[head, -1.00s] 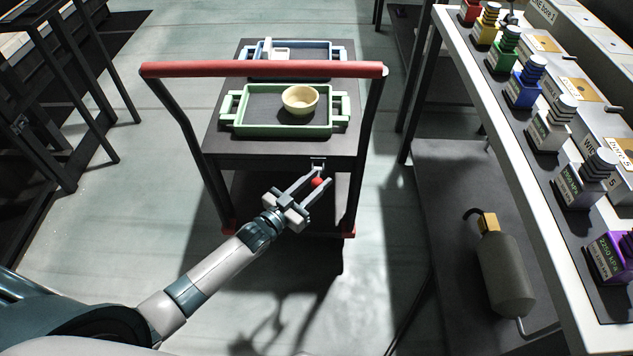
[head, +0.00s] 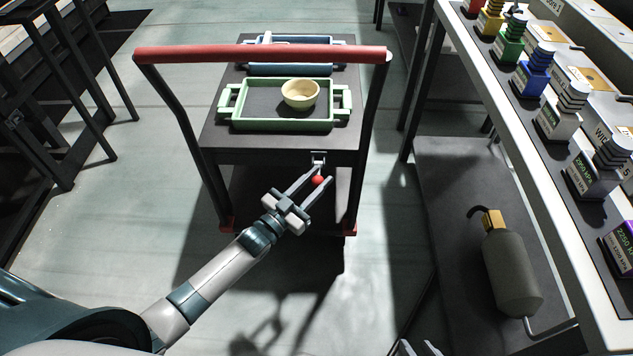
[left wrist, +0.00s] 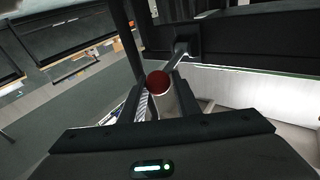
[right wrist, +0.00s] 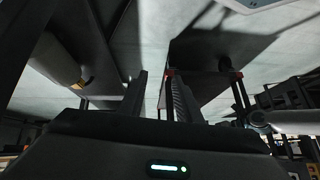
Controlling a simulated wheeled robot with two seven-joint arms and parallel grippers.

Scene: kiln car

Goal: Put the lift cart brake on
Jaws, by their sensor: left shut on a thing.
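The lift cart (head: 217,140) stands ahead with a dark deck and a red push bar (head: 260,54). A small metal bracket (head: 319,158) on its near deck edge carries a short brake lever with a red ball knob (head: 318,180). My left gripper (head: 316,181) is shut on the knob. In the left wrist view the red knob (left wrist: 157,81) sits between the fingers, with the metal lever (left wrist: 178,54) running up to the dark bracket. My right gripper (right wrist: 157,90) has its fingers apart and nothing between them; only its tips show at the bottom of the head view.
A green tray (head: 232,118) with a cream bowl (head: 300,94) and a blue tray (head: 335,57) rest on the deck. At right, a bench (head: 560,230) bears coloured weight blocks. A grey cylinder (head: 512,275) lies on its lower shelf. Floor left of the cart is clear.

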